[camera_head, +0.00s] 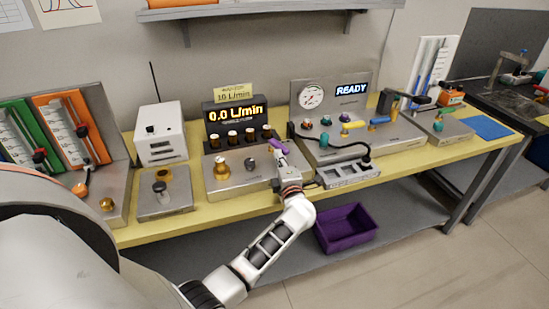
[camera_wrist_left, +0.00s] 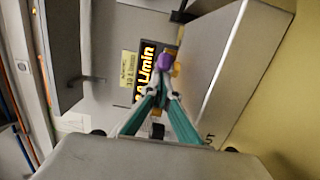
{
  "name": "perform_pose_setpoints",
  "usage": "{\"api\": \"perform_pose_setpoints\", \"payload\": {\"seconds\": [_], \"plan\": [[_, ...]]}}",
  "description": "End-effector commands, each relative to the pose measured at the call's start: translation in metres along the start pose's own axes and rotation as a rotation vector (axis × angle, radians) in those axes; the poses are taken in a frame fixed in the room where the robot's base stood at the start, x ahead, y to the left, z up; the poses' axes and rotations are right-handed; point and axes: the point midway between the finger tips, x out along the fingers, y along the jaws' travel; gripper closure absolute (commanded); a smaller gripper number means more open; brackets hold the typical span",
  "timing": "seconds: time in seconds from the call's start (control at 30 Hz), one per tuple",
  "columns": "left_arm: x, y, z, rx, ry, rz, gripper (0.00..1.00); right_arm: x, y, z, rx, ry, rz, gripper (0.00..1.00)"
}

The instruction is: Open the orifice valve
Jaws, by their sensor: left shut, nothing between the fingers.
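My left gripper (camera_head: 281,155) reaches in over the yellow bench, at the right end of the metal flow panel (camera_head: 236,182). Its fingers are shut; they show teal in the left wrist view (camera_wrist_left: 163,92), with their tips together. A small purple piece (camera_wrist_left: 165,61) shows at or just beyond the tips there; contact cannot be told. Purple also shows at the gripper in the head view. The panel carries a brass knob (camera_head: 221,169) and a dark knob (camera_head: 250,164). Which part is the orifice valve is not clear. My right gripper is not in view.
The flow display (camera_head: 236,113) behind the panel reads 0.0 L/min. A panel with a gauge (camera_head: 311,96) and a READY display (camera_head: 351,89) stands right of the gripper, with a black cable. A purple bin (camera_head: 345,228) sits on the lower shelf. A blue mat (camera_head: 487,128) lies farther right.

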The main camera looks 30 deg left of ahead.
Motion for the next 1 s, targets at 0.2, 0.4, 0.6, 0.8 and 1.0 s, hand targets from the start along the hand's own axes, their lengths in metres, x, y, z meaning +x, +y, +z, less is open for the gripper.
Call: {"api": "perform_pose_setpoints", "payload": {"seconds": [0.2, 0.4, 0.6, 0.8, 1.0], "plan": [[0.002, 0.001, 0.02, -0.002, -0.002, 0.0, 1.0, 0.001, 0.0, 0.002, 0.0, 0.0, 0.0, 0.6], [0.008, 0.0, 0.035, -0.002, -0.002, -0.001, 1.0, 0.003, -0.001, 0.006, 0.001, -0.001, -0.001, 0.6], [0.015, -0.001, 0.047, -0.001, -0.002, 0.0, 1.0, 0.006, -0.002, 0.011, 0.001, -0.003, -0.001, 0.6], [0.021, 0.0, 0.056, -0.002, -0.002, 0.0, 1.0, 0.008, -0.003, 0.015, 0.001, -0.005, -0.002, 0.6], [0.025, 0.0, 0.059, 0.0, -0.002, 0.0, 1.0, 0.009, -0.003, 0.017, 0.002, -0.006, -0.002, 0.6]]}}
